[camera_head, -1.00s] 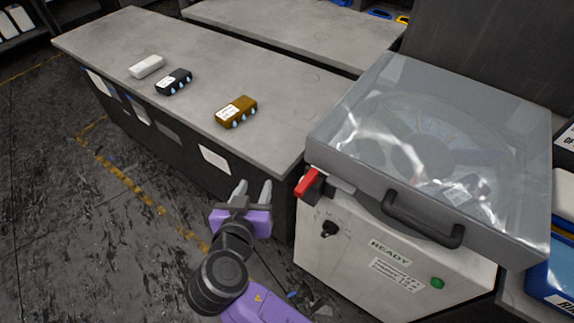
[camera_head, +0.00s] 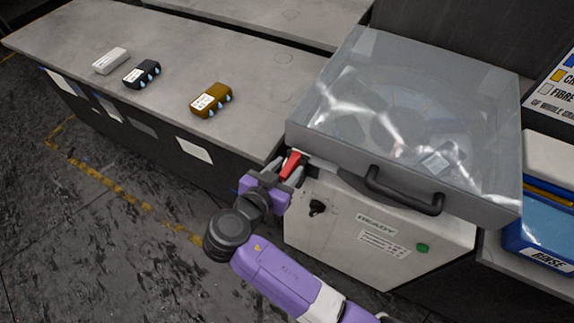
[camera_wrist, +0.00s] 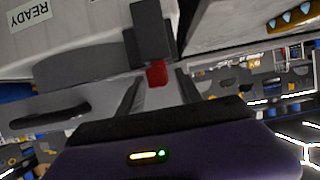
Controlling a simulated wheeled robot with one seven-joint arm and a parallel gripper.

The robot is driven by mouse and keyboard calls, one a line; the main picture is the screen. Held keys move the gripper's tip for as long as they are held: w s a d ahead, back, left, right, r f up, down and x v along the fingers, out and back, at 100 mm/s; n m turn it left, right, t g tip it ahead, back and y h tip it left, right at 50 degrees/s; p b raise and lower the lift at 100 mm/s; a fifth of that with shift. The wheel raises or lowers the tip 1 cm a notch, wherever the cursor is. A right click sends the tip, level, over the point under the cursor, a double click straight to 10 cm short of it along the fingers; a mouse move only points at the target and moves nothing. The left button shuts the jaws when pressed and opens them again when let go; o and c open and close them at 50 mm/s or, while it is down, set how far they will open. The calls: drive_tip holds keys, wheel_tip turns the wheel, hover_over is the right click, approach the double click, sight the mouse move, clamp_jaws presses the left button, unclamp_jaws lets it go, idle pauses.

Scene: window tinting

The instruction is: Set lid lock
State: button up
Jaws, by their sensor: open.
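The lid lock's red lever (camera_head: 291,165) is at the left front corner of the machine, just under the clear lid (camera_head: 400,120). The lid is down on the white machine body (camera_head: 380,237) and has a dark handle (camera_head: 404,192). My gripper (camera_head: 287,168) is open at the red lever, with its fingers either side of it in the head view. In the wrist view the red lever (camera_wrist: 157,74) shows between my open fingertips (camera_wrist: 158,85), below a dark lock block (camera_wrist: 152,35). I cannot tell whether the fingers touch it.
A dark knob (camera_head: 317,207), a READY label and a green button (camera_head: 422,248) are on the machine front. A bench (camera_head: 170,45) at left holds white, black and brown blocks. A blue RINSE container (camera_head: 545,245) stands at right. The floor at left is clear.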

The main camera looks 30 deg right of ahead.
drive_tip(key=shift+w+d+f, duration=0.1)
drive_tip(key=shift+d, duration=0.1)
clamp_jaws()
idle(1.4)
